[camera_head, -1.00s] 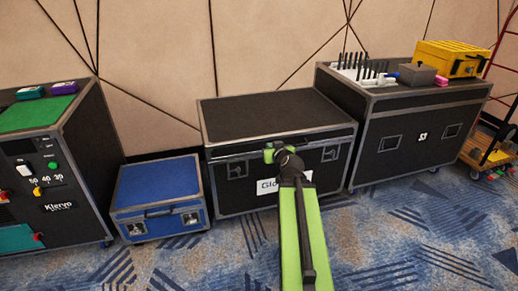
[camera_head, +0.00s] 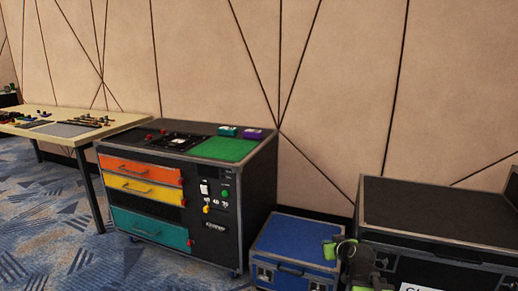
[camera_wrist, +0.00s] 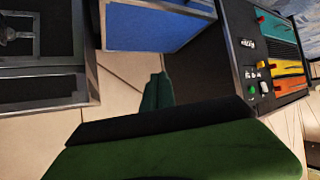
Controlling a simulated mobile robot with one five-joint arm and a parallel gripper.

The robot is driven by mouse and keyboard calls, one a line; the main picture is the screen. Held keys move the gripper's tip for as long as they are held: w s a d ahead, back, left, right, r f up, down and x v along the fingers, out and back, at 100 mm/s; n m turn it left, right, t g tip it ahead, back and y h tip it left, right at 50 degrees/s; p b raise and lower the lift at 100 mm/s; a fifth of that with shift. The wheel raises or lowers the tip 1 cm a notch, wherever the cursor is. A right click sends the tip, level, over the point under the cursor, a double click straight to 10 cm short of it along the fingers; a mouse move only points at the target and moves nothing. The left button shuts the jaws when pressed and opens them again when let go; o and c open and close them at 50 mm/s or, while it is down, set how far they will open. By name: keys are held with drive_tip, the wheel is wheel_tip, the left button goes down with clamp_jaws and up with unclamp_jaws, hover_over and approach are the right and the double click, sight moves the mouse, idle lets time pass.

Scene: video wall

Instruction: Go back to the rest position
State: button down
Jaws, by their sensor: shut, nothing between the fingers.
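My gripper (camera_head: 333,249) shows at the lower right of the head view as a small green and black shape. It appears in front of the gap between a blue case and a black case. In the wrist view my gripper (camera_wrist: 157,88) shows as dark green fingers close together, pointing up the picture. The fingers are shut and hold nothing. Most of my arm is cut off by the bottom edge of the head view.
A black cabinet (camera_head: 218,208) with orange, yellow and teal drawers stands mid-view. The blue case (camera_head: 290,243) and black case (camera_head: 435,208) stand to its right. A wooden table (camera_head: 40,112) with small items is at the left. Patterned carpet (camera_head: 60,225) is clear at the lower left.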

drive_tip(key=s+a+f+n+g+y, duration=0.1)
drive_tip(key=s+a+f+g, duration=0.1)
drive_tip(key=a, duration=0.3)
drive_tip(key=s+a+f+n+g, duration=0.1)
drive_tip(key=s+a+f+g, duration=0.1)
drive_tip(key=a, duration=0.4)
drive_tip(key=s+d+f+m+g+h, duration=0.1)
drive_tip(key=s+f+m+g, duration=0.2)
drive_tip(key=s, duration=0.4)
drive_tip(key=s+d+f+g+h, duration=0.1)
drive_tip(key=s+f+g, duration=0.25)
drive_tip(key=s, duration=0.35)
wheel_tip(320, 180, up, 39)
drive_tip(key=a+m+p, duration=0.1)
drive_tip(key=p, duration=3.7)
drive_tip(key=shift+s+f+g+p, duration=0.2)
drive_tip(key=shift+s+g+p, duration=0.15)
drive_tip(key=shift+g, duration=0.1)
drive_tip(key=shift+a, duration=0.15)
